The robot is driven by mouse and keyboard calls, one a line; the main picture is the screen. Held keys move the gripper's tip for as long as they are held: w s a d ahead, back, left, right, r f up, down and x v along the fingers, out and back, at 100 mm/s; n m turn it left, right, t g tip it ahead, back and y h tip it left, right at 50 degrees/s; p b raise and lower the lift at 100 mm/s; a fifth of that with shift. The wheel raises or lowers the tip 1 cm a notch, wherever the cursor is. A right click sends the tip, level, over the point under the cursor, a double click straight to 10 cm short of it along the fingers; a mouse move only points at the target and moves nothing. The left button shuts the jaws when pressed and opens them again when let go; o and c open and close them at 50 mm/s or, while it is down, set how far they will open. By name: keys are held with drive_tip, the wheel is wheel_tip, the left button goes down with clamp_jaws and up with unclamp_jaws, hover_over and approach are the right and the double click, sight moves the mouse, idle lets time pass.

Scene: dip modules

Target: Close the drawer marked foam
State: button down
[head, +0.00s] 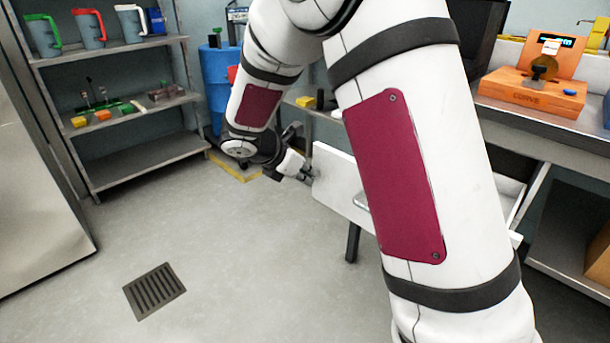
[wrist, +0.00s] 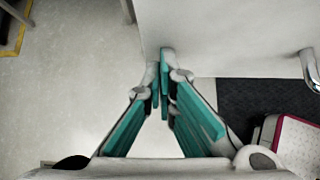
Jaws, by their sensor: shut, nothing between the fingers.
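A white drawer front (head: 336,183) stands pulled out under the bench in the head view, partly hidden behind my arm. In the wrist view the white panel (wrist: 235,38) fills the top, with a metal handle (wrist: 311,68) at the right edge. No foam marking is readable. My gripper (head: 310,175) is shut and empty at the left end of the drawer front. In the wrist view its teal-padded fingers (wrist: 162,65) meet at the panel's lower left corner; whether they touch it I cannot tell.
Grey shelves (head: 130,103) with cups stand at the left, near a blue barrel (head: 214,75). A bench (head: 540,122) with an orange device (head: 535,92) is at the right. The floor (head: 240,250) left of the drawer is clear, with a drain grate (head: 154,291).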

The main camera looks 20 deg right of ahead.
drive_tip(key=w+d+p, duration=0.3)
drive_tip(key=d, duration=0.6)
drive_tip(key=w+d+p, duration=0.4)
drive_tip(key=d, duration=0.6)
drive_tip(key=w+d+p, duration=0.3)
drive_tip(key=d+p, duration=0.1)
drive_tip(key=d, duration=0.5)
drive_tip(key=shift+w+d, duration=0.2)
drive_tip(key=shift+d, duration=0.2)
drive_tip(key=shift+r, duration=0.1)
